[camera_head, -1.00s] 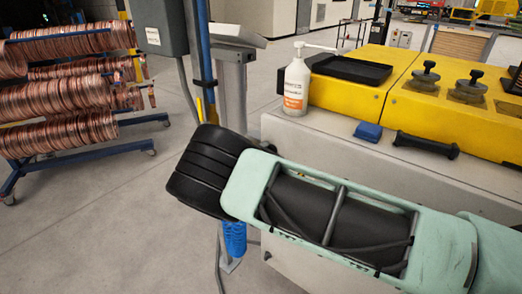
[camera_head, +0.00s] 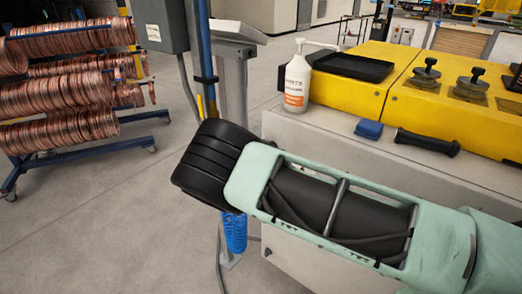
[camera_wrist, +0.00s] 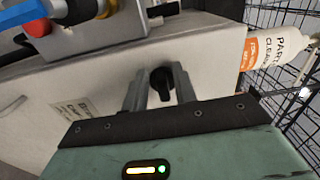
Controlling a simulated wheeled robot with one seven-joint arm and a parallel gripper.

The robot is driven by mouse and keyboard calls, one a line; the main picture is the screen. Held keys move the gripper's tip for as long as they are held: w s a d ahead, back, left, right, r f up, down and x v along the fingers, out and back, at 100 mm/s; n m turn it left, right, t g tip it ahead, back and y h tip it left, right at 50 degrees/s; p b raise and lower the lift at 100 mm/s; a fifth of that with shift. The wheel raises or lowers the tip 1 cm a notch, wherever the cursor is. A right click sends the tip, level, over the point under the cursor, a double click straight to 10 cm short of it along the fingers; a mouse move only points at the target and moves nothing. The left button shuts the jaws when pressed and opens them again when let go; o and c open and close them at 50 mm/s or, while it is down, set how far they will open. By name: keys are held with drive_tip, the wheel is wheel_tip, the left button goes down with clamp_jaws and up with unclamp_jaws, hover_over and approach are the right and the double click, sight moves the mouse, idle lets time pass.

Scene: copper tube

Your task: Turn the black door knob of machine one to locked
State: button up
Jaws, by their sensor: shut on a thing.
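The black door knob (camera_wrist: 161,84) shows in the wrist view on the pale front of a machine (camera_wrist: 205,45). My gripper (camera_wrist: 160,78) has one grey finger on each side of the knob and is shut on it. The knob's far end and the exact contact with the fingers are partly hidden. In the head view my arm reaches left past the machine's pale cabinet (camera_head: 300,128), and its black wrist part and green link hide the knob and fingers.
A copper tube rack (camera_head: 90,150) is further left, with open floor between.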

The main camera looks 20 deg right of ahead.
drive_tip(key=o, duration=0.6)
drive_tip(key=shift+d+f, duration=0.1)
drive_tip(key=shift+o, duration=0.2)
drive_tip(key=shift+s, duration=0.1)
drive_tip(key=b+v, duration=0.4)
drive_tip(key=v, duration=1.3)
